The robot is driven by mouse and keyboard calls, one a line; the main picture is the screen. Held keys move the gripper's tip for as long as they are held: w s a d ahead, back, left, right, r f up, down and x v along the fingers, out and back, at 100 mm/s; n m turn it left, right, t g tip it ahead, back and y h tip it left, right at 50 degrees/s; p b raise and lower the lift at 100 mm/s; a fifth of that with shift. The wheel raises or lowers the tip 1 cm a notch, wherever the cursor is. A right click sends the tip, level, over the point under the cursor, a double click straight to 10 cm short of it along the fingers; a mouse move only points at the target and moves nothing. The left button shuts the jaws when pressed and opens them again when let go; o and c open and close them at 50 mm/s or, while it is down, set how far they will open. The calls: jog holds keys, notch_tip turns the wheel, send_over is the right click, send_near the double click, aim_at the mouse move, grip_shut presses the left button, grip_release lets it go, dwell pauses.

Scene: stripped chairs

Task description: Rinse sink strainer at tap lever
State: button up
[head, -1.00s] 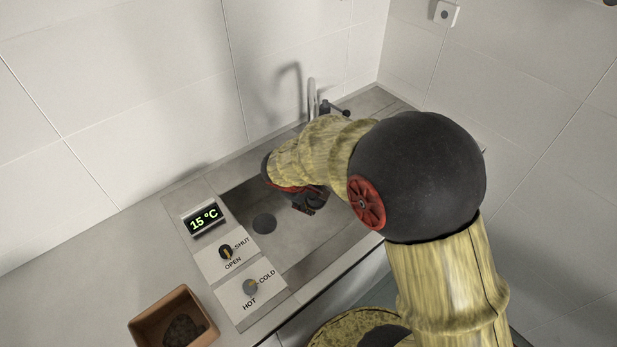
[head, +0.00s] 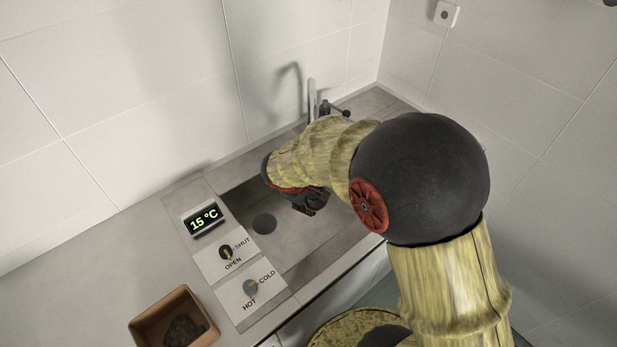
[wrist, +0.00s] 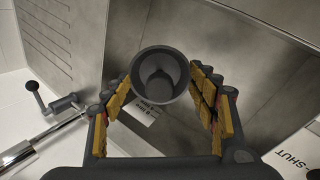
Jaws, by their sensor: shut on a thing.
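The sink strainer (wrist: 160,75) is a dark grey round cup in the wrist view, its open mouth towards the camera. My gripper (wrist: 162,100) is shut on it, with yellow-padded fingers on both sides. In the head view my gripper (head: 308,203) is over the sink basin, right of the dark round drain (head: 265,223), and my arm hides much of it. The tap (head: 312,100) stands at the back of the sink, with the dark lever (head: 338,109) beside it. The lever (wrist: 50,103) also shows at left in the wrist view. I see no water stream.
A display (head: 204,219) reads 15 °C. Below it are a SHUT/OPEN knob (head: 226,252) and a COLD/HOT knob (head: 250,287). A brown box (head: 150,325) with a dark lump in it sits on the counter at lower left. Tiled walls close off the back and right.

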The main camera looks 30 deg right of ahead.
jog(key=s+a+r+p, duration=0.1)
jog(key=s+r, duration=0.2)
jog(key=s, duration=0.1)
jog(key=shift+s+a+r+p, duration=0.15)
jog(key=shift+a+r+p, duration=0.25)
dwell(0.7)
